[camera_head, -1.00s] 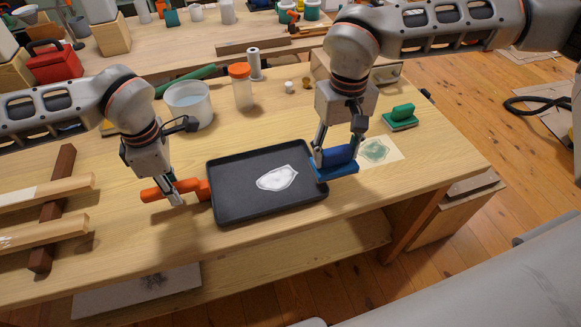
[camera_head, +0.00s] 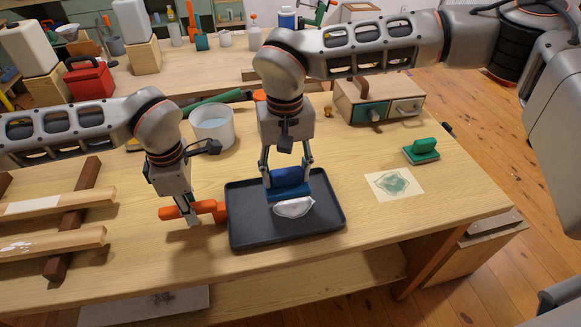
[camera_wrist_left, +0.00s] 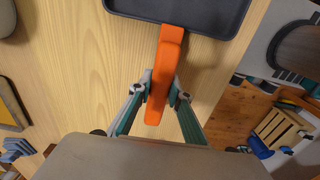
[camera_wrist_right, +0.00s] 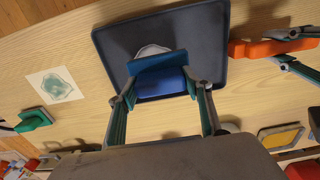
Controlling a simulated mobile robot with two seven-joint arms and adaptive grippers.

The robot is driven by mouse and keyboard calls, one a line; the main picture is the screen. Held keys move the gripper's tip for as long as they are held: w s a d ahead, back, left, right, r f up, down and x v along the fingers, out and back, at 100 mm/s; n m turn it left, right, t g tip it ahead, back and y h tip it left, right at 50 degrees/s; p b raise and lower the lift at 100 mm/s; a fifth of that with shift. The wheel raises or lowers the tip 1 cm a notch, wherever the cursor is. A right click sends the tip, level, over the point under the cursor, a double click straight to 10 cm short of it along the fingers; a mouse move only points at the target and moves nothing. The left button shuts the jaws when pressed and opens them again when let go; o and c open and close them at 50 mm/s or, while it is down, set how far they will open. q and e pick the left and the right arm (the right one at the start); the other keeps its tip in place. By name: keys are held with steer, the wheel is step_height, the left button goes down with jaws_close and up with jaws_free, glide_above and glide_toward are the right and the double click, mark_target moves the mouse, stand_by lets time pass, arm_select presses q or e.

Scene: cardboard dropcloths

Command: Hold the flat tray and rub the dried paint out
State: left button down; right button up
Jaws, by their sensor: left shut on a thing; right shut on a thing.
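The flat dark tray (camera_head: 320,230) lies on the wooden bench, with its orange handle (camera_wrist_left: 166,75) at its left side. My left gripper (camera_head: 192,213) is shut on that handle; the left wrist view shows the fingers on both sides of it. A white dried paint patch (camera_head: 293,207) lies on the tray floor, its far part hidden. My right gripper (camera_head: 287,176) is shut on a blue block-like scrubber (camera_head: 288,188) with a flat pad. The scrubber is over the tray at the far edge of the patch; I cannot tell whether it touches.
A white bucket (camera_head: 213,128) stands behind the tray. A card with a green blotch (camera_head: 394,184) and a green-handled block (camera_head: 421,152) lie to the right. A small drawer box (camera_head: 379,100) stands behind. A wooden rack (camera_head: 70,225) is at the left.

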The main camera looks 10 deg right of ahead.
mark_target(286, 185)
steer(key=shift+f, duration=2)
steer(key=shift+d+f, duration=0.35)
steer(key=shift+f, duration=0.35)
steer(key=shift+d+f, duration=0.3)
steer(key=shift+f, duration=0.35)
steer(key=shift+c, duration=0.4)
steer(key=shift+d, duration=1.2)
steer(key=shift+a+r, duration=0.1)
steer(key=shift+a, duration=1.75)
steer(key=shift+r, duration=4.1)
steer(key=shift+f, duration=0.2)
